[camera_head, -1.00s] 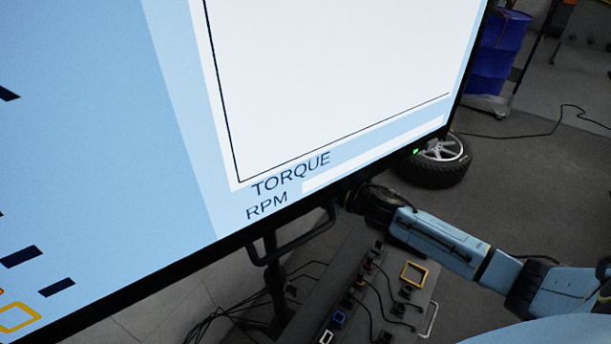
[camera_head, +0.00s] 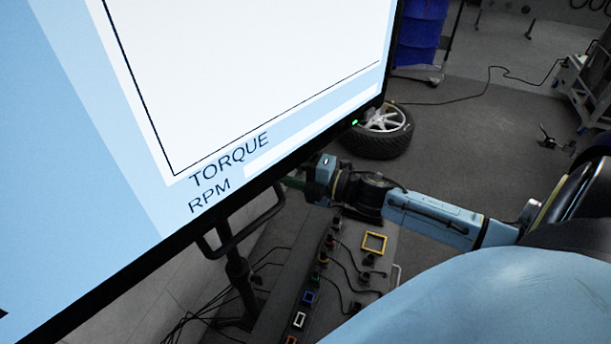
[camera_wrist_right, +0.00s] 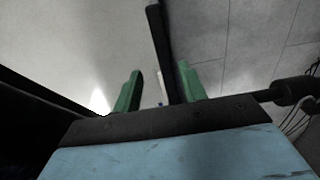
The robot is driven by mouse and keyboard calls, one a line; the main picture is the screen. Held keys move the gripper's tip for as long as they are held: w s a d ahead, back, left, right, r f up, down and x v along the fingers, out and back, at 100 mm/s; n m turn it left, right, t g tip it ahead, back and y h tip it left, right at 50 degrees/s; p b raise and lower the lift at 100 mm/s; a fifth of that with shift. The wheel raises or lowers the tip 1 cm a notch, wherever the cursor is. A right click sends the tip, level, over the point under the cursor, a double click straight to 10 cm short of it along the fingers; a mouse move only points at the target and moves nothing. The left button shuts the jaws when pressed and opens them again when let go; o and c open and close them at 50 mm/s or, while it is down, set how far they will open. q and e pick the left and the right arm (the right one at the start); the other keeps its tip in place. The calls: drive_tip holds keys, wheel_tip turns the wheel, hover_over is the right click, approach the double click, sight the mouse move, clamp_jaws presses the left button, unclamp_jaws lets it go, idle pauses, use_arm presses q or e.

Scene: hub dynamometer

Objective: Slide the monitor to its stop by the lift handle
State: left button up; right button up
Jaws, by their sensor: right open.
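The monitor (camera_head: 110,190), a large screen marked TORQUE and RPM, fills the left of the head view. Its black lift handle (camera_head: 245,234) is a bar loop under the lower edge. My right gripper (camera_head: 288,183), with green fingers, is by the handle's right end, just below the screen's edge. In the right wrist view, the fingers of my right gripper (camera_wrist_right: 160,90) stand apart. A black bar (camera_wrist_right: 163,50), apparently the handle, runs up between them in the picture, without visible grip. Whether it touches the right finger is unclear. My left gripper is out of view.
A dark stand post (camera_head: 238,275) rises below the monitor. A grey panel (camera_head: 375,285) with cables and coloured frames lies below my right arm. A wheel (camera_head: 380,130) lies on the floor behind, near a blue drum (camera_head: 420,35).

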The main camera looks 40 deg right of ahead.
drive_tip(key=shift+v, duration=2.5)
